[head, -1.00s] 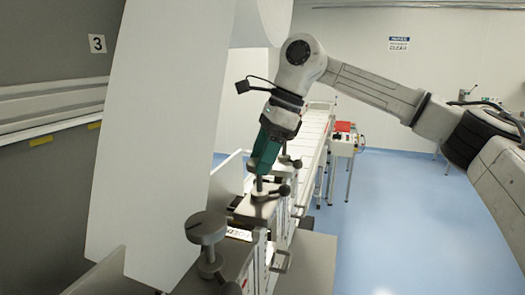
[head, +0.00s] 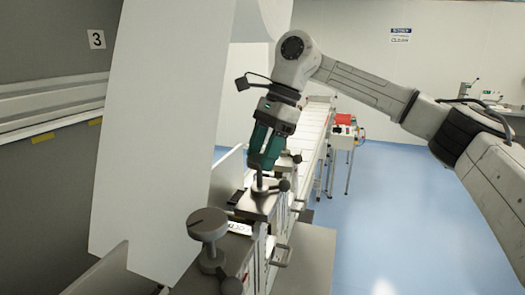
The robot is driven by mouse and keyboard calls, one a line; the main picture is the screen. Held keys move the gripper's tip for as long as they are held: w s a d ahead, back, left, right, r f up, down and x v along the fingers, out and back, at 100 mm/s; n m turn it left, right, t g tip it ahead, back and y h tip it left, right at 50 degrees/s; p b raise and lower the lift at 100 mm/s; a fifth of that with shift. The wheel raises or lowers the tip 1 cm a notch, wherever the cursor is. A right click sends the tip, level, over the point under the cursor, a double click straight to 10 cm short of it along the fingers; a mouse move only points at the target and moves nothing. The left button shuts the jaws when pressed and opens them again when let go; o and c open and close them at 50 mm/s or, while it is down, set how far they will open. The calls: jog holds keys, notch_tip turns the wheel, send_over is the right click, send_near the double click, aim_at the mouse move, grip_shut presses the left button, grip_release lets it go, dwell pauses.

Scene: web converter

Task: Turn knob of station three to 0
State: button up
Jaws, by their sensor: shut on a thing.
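My gripper (head: 262,165) points down over the machine row in the middle of the head view. Its green fingers are shut on a knob (head: 258,182) on a short upright post; the fingers hide most of the knob's top. The knob's pointer and scale cannot be read. A sign with the number 3 (head: 96,40) hangs on the grey wall at upper left. A second, round grey knob (head: 207,225) stands nearer to me, apart from my gripper.
A large white web sheet (head: 165,120) rises close on the left of my gripper. A dark lever with a ball end (head: 284,185) sits just right of the held knob. A white conveyor (head: 312,130) runs behind. Blue floor (head: 400,220) is clear at right.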

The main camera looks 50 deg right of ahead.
jog(key=o, duration=1.1)
jog(key=shift+c, duration=0.2)
jog(key=b+v, duration=0.1)
jog(key=v, duration=0.9)
jog(key=shift+r, duration=0.35)
jog(key=shift+s+d+f, duration=0.1)
